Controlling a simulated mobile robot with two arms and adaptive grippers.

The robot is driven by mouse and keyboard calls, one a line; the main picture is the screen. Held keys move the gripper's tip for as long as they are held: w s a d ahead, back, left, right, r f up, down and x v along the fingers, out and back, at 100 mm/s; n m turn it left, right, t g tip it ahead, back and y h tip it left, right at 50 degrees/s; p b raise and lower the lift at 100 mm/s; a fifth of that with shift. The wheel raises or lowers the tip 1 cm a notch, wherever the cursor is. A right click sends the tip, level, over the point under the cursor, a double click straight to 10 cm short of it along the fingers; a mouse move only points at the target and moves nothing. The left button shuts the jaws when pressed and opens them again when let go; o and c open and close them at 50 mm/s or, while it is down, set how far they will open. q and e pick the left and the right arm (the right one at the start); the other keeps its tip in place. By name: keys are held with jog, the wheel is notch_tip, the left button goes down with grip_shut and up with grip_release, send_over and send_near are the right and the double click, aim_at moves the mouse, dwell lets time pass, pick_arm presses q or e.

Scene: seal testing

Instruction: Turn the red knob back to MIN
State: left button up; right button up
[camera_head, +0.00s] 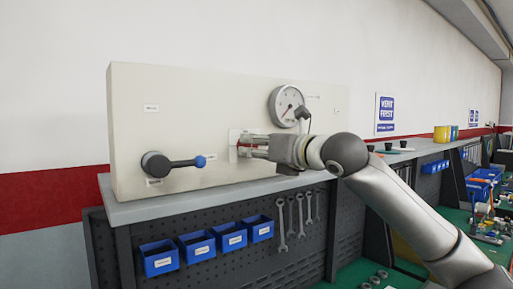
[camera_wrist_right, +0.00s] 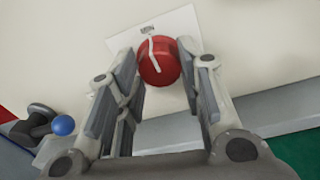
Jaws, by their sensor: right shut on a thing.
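The red knob (camera_wrist_right: 160,70) sits on a white plate (camera_wrist_right: 186,22) on the beige panel. In the right wrist view it is between my fingers, and its white pointer line runs toward a small label at the plate's top, whose text is too small to read surely. My right gripper (camera_wrist_right: 158,62) is shut on the knob, one finger on each side. In the head view my right gripper (camera_head: 242,147) reaches the panel from the right and mostly hides the knob. My left gripper is not in view.
A round gauge (camera_head: 287,105) is mounted above my right gripper. A black lever with a blue ball (camera_head: 199,162) sticks out from the panel at left. Below the ledge hang blue bins (camera_head: 197,246) and several wrenches (camera_head: 283,224). The panel between lever and knob is clear.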

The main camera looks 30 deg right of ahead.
jog(key=shift+f, duration=0.1)
jog(key=o, duration=1)
jog(key=shift+o, duration=0.2)
jog(key=shift+s, duration=0.1)
jog(key=s+d, duration=0.2)
jog(key=s, duration=0.9)
jog(key=shift+s+d+r, duration=0.2)
jog(key=shift+s+r, duration=0.05)
jog(key=shift+s, duration=0.05)
